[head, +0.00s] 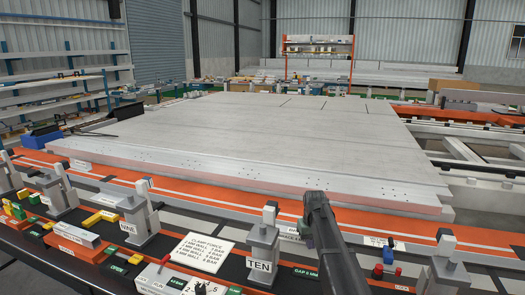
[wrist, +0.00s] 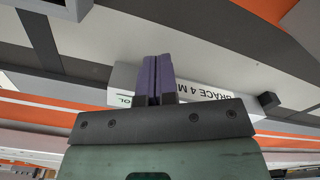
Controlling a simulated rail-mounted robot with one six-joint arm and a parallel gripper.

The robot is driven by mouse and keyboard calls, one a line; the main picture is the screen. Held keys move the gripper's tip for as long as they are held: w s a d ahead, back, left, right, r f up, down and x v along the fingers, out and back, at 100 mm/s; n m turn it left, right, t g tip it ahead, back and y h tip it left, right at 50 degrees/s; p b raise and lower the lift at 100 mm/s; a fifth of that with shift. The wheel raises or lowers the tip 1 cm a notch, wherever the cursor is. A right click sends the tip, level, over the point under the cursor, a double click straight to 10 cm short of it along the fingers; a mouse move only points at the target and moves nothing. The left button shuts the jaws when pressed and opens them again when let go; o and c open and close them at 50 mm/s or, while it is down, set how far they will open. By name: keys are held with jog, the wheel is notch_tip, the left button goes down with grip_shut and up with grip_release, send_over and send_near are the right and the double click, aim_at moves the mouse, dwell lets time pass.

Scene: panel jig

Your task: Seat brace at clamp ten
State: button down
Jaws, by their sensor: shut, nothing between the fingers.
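In the head view, my dark arm comes down just right of clamp ten and hides much of the area there.
A large pale panel (head: 270,135) fills the middle, with the orange rail (head: 370,221) along its front. Clamp nine (head: 138,218) stands to the left and another clamp (head: 443,270) to the right. A clamp-force card (head: 203,252) lies left of clamp ten.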

jog(key=shift+w+d, duration=0.2)
jog(key=shift+w, duration=0.4)
jog(key=shift+w+d, duration=0.2)
jog(key=shift+w, duration=0.4)
dwell(0.4)
jog(key=shift+s+a, duration=0.3)
jog(key=shift+s, duration=0.65)
notch_tip(320, 180, up, 8)
jog(key=p, duration=0.8)
jog(key=s+m, duration=0.2)
jog(key=s, duration=3)
jog(key=shift+s+a, duration=0.15)
jog(key=shift+s, duration=0.15)
